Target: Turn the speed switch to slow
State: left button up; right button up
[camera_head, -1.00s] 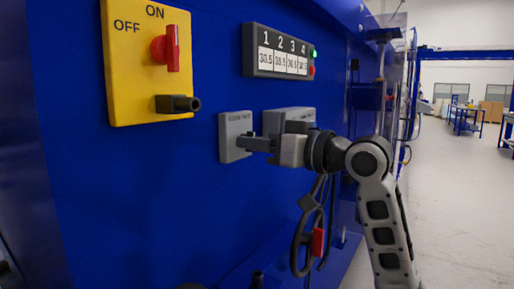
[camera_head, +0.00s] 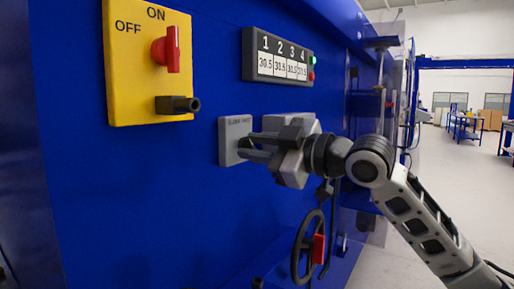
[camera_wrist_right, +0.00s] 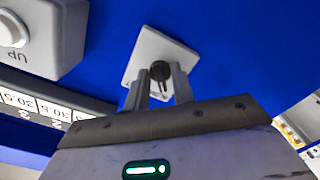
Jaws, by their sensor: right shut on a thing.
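The speed switch is a small dark round knob (camera_wrist_right: 160,71) on a light grey square plate (camera_head: 232,133) fixed to the blue machine wall. My right gripper (camera_head: 244,149) reaches in from the right and its fingers are at the knob. In the right wrist view the two fingers (camera_wrist_right: 163,84) stand on either side of the knob and are shut on it. The gripper looks rolled, as the plate appears tilted in the wrist view. In the head view the fingers partly hide the knob. My left gripper is not in view.
A yellow ON/OFF panel (camera_head: 121,76) with a red switch (camera_head: 172,50) and a black stub is to the left. A numbered display (camera_head: 277,57) is above. A grey box (camera_wrist_right: 40,30) with an UP button is beside the plate. A handwheel (camera_head: 296,262) is below.

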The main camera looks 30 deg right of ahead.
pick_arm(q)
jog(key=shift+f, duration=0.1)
pick_arm(e)
jog(key=shift+n, duration=0.7)
jog(key=o, duration=0.6)
jog(key=shift+o, duration=0.2)
